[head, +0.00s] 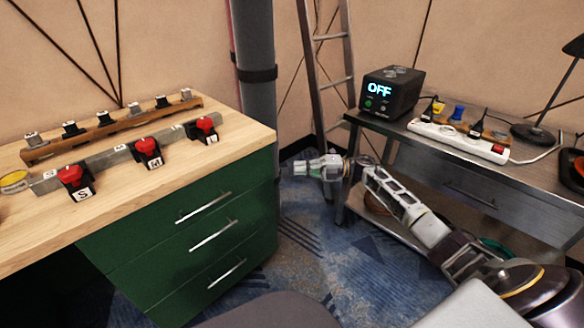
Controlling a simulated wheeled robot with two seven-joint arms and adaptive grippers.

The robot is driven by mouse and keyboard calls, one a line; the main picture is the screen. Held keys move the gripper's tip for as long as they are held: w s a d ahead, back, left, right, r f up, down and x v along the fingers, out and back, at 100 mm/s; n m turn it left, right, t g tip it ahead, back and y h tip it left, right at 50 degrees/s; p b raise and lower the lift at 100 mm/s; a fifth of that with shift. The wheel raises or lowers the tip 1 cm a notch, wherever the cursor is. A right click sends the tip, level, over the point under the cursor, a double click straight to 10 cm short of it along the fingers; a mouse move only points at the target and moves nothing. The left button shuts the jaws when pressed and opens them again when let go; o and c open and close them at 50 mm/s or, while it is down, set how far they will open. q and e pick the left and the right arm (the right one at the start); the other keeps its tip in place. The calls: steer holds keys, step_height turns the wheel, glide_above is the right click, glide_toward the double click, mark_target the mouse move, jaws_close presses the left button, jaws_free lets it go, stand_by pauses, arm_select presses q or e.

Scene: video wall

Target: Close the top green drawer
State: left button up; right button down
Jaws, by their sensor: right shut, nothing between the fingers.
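The green drawer cabinet (265,241) stands under the wooden worktop at the left, with three stacked fronts. The top green drawer (150,232) has a silver bar handle (204,206). Its front looks about level with the fronts below; any small gap cannot be made out. My right gripper (288,170) is shut and empty. It points left, to the right of the cabinet's far corner, apart from the drawer front and handle. My left gripper is out of view.
Red-topped clamps (148,148) sit on a metal bar on the worktop (110,200). A metal table (385,128) at the right carries a black box reading OFF (392,92) and a white power strip (458,138). A ladder (325,70) stands behind. Blue carpet (300,262) is clear between.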

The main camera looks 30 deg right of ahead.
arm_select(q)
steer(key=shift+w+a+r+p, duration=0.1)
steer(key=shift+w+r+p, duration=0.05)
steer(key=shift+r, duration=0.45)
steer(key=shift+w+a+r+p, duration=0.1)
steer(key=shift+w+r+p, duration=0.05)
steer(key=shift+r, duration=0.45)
arm_select(e)
steer(key=v, duration=0.4)
steer(key=shift+s+d, duration=0.1)
steer(key=shift+d, duration=0.05)
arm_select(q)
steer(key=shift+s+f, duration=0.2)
